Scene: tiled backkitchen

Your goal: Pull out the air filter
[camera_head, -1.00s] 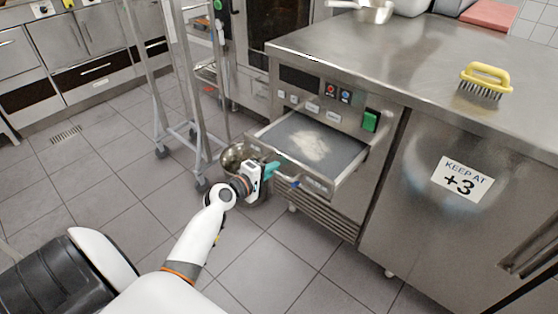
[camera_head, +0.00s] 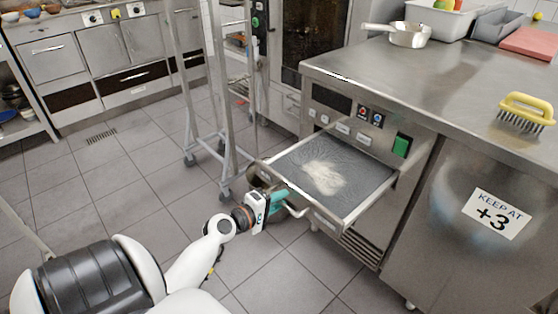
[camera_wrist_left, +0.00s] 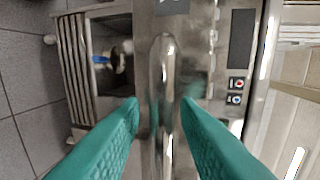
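The air filter (camera_head: 365,187) is a grey sheet with a pale dusty patch, lying in a flat metal drawer (camera_head: 322,216) that stands out from the steel unit. A curved metal handle (camera_head: 296,210) is on the drawer's front. My left gripper (camera_head: 284,201) is at this handle, low in front of the drawer. In the left wrist view, its two green fingers (camera_wrist_left: 160,104) are apart, with the shiny handle bar (camera_wrist_left: 163,65) between them and visible gaps on both sides. The fingertips are partly hidden in the head view. My right gripper is not in view.
The steel counter (camera_head: 430,75) carries a pan (camera_head: 408,36) and a yellow brush (camera_head: 527,108). A wheeled rack (camera_head: 228,95) stands behind and left of the drawer. Tiled floor (camera_head: 120,190) is free at the left.

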